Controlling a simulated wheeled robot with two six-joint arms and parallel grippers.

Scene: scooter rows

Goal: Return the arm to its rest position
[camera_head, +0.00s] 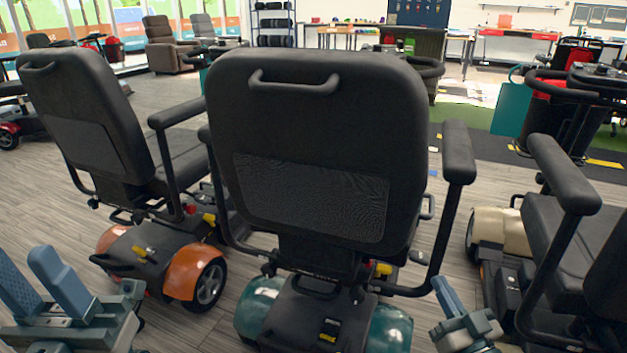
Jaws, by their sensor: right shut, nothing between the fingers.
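My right gripper (442,288) is low in the head view, just right of the green-fendered scooter (383,325). Its blue fingers are together with nothing visible between them. My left gripper (26,268) is at the bottom left corner, its two blue-grey fingers apart and empty. It is in front of the orange-fendered scooter (190,270), left of that scooter's rear end. The arms behind both grippers are mostly out of view.
The large black seat back (315,130) of the middle scooter fills the centre. A scooter with beige fenders (498,230) stands close on the right. Narrow strips of wood-look floor (455,215) lie between the scooters. Armchairs (165,45) and workbenches are far behind.

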